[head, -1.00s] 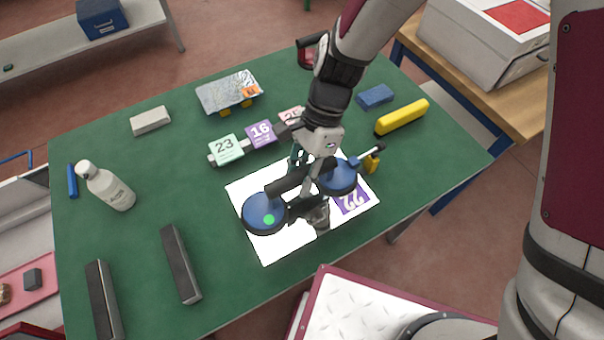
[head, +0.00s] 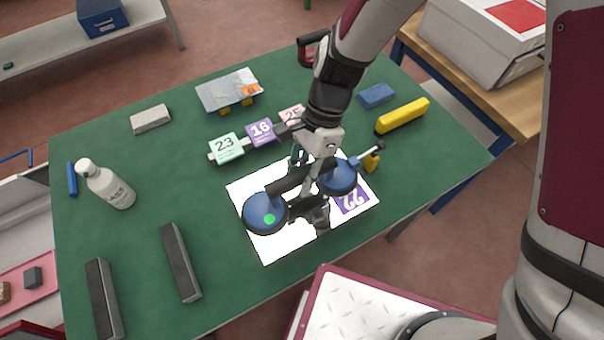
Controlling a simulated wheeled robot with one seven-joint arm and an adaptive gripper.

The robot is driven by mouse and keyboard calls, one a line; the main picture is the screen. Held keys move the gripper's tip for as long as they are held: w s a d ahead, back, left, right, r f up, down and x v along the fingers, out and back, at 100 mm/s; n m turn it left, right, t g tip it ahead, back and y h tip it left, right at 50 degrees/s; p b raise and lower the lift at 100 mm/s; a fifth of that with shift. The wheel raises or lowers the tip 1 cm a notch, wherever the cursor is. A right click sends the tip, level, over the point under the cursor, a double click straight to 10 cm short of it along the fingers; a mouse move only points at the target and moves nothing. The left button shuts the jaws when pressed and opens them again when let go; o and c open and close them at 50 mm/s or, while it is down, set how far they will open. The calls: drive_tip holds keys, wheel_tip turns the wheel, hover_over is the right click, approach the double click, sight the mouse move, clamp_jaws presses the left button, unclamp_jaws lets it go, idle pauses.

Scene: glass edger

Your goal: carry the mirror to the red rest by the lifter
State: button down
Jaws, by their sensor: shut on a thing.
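My gripper (head: 313,172) is shut on the dark handle of a lifter with two blue suction cups (head: 264,212). A green dot shows on the left cup. The cups are over a bright white pane (head: 262,246) with a purple 22 label; dark shapes in it look like reflections. I cannot tell whether cups and pane touch. A smaller silvery reflective pane (head: 225,88) with an orange tag sits on yellow feet at the back; I cannot tell which pane is the mirror. A red-and-black item (head: 306,54), partly behind my arm, may be the red rest.
The green table (head: 150,190) holds number cards (head: 226,148), a white bottle (head: 106,185), two dark bars (head: 180,262), a grey block (head: 150,119), a blue block (head: 376,95) and a yellow bar (head: 402,116). A white box (head: 485,45) stands on the wooden table at right.

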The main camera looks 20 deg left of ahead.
drive_tip(key=c, duration=1.2)
unclamp_jaws()
drive_tip(key=shift+c, duration=0.2)
drive_tip(key=v, duration=1.2)
